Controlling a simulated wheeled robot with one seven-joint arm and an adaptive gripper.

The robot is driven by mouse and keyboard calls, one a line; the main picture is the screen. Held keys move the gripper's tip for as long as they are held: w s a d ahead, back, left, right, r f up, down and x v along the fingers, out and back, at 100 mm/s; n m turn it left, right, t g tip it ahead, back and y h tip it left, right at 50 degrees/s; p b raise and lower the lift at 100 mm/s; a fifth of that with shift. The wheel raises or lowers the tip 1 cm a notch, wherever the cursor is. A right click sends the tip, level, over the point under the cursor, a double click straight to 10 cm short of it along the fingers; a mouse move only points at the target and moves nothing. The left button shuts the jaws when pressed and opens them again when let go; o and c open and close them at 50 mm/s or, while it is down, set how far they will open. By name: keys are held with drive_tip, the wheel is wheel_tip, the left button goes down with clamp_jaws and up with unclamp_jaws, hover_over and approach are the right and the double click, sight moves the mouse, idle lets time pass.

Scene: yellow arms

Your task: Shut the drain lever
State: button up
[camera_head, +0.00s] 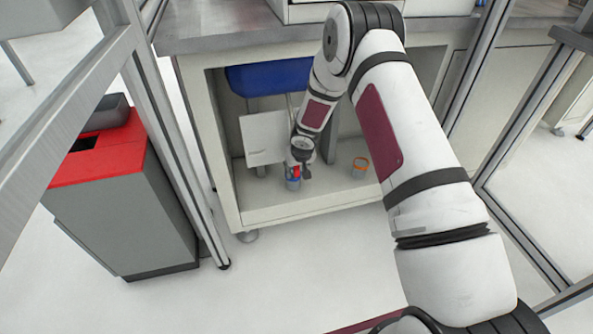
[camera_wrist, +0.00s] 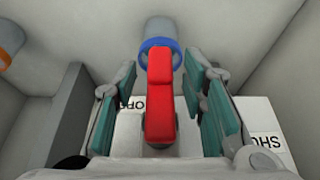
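The drain lever is a red handle (camera_wrist: 160,100) in the middle of the wrist view, pointing along the view. Behind its far end is a grey pipe (camera_wrist: 162,30) with a blue ring (camera_wrist: 160,45). My gripper (camera_wrist: 160,80) is open, with one teal finger pad on each side of the lever and a visible gap on both sides. In the head view my gripper (camera_head: 302,155) is low inside the cabinet, over the small red and blue fitting (camera_head: 293,177). The wrist hides part of the lever there.
An orange-ringed pipe (camera_head: 360,166) stands to the right on the cabinet floor and shows at the wrist view's left edge (camera_wrist: 8,45). A white panel (camera_head: 264,138) and a blue basin (camera_head: 268,77) are nearby. Cabinet walls (camera_head: 210,130) enclose the space. Upside-down labels (camera_wrist: 268,141) lie beneath the fingers.

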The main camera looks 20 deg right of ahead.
clamp_jaws()
